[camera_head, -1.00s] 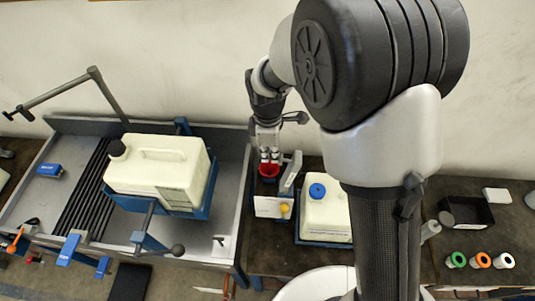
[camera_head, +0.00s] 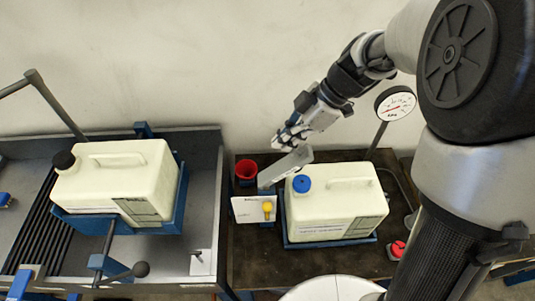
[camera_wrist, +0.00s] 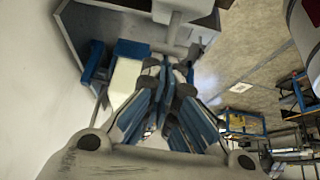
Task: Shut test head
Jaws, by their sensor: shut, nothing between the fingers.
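A grey tilted arm piece (camera_head: 286,168), which looks like the test head, rises beside the blue cap (camera_head: 301,183) of a cream jug (camera_head: 335,208). Its upper end is at the right, and it slants down left toward a white card (camera_head: 253,209) with a yellow knob (camera_head: 267,206). My gripper (camera_head: 287,143) is shut and empty just above and behind this piece; I cannot tell if they touch. In the wrist view my gripper (camera_wrist: 168,68) has its fingers together, with a pale grey block (camera_wrist: 182,14) beyond the tips.
A red cup (camera_head: 246,171) stands left of my gripper. A round gauge (camera_head: 395,103) on a post stands behind the jug at the right. A red button (camera_head: 397,248) is at the front right. A second jug (camera_head: 115,178) sits in a blue cradle in the grey tray at left.

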